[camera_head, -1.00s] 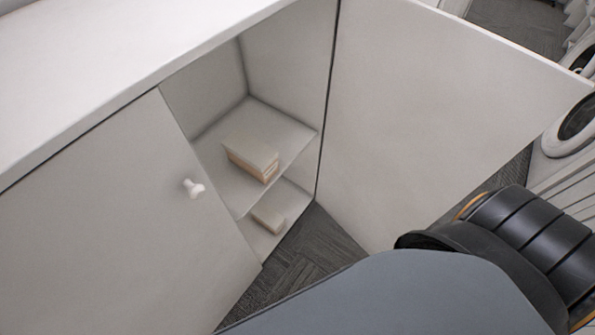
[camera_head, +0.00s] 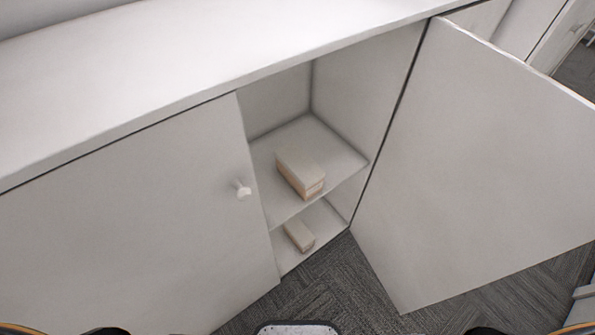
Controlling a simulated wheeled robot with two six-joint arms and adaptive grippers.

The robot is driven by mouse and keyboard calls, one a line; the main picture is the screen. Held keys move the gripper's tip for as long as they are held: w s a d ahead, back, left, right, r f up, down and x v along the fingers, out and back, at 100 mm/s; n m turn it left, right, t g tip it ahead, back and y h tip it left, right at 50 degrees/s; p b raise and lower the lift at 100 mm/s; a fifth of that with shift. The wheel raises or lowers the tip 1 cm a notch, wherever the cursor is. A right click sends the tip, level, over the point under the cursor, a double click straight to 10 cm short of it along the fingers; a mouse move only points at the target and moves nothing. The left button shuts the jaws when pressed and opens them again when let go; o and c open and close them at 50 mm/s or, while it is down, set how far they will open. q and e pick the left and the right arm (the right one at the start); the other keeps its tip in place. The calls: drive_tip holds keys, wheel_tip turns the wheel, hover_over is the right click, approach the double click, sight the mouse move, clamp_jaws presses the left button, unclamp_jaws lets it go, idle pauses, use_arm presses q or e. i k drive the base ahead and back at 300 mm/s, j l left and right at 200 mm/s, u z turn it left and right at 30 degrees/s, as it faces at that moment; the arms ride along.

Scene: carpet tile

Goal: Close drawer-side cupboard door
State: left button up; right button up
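The right-hand cupboard door (camera_head: 480,165) stands open, swung outward from its hinge edge at the right side of the opening. Its outer end runs off the right of the picture. The left-hand door (camera_head: 130,225) is shut and has a small white knob (camera_head: 242,190) near its right edge. The open compartment shows a middle shelf (camera_head: 340,157) with a pale block-like item (camera_head: 300,173) on it and a smaller one (camera_head: 299,235) on the floor of the cupboard. Neither of my grippers shows.
A white countertop (camera_head: 200,60) runs along the top of the cupboard. Dark grey carpet (camera_head: 325,285) is bare in front of the opening and below the open door. More white furniture (camera_head: 555,30) stands behind the door at the upper right.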

sight(483, 173)
drive_tip(key=l+u, duration=0.15)
drive_tip(key=l, duration=0.25)
drive_tip(key=l+u, duration=0.1)
drive_tip(key=l, duration=0.35)
drive_tip(key=k+l+u, duration=0.15)
drive_tip(key=l, duration=0.25)
drive_tip(key=l+u, duration=0.15)
drive_tip(key=l, duration=0.25)
drive_tip(key=k+l+u, duration=0.1)
drive_tip(key=l, duration=0.3)
drive_tip(key=k+l+u, duration=0.15)
drive_tip(key=l, duration=0.2)
drive_tip(key=k+l+u, duration=0.15)
drive_tip(key=l, duration=0.25)
drive_tip(key=k+l+u, duration=0.15)
drive_tip(key=l, duration=0.55)
drive_tip(key=i+l+u, duration=0.1)
drive_tip(key=l, duration=0.25)
drive_tip(key=k+j, duration=0.15)
drive_tip(key=k, duration=0.1)
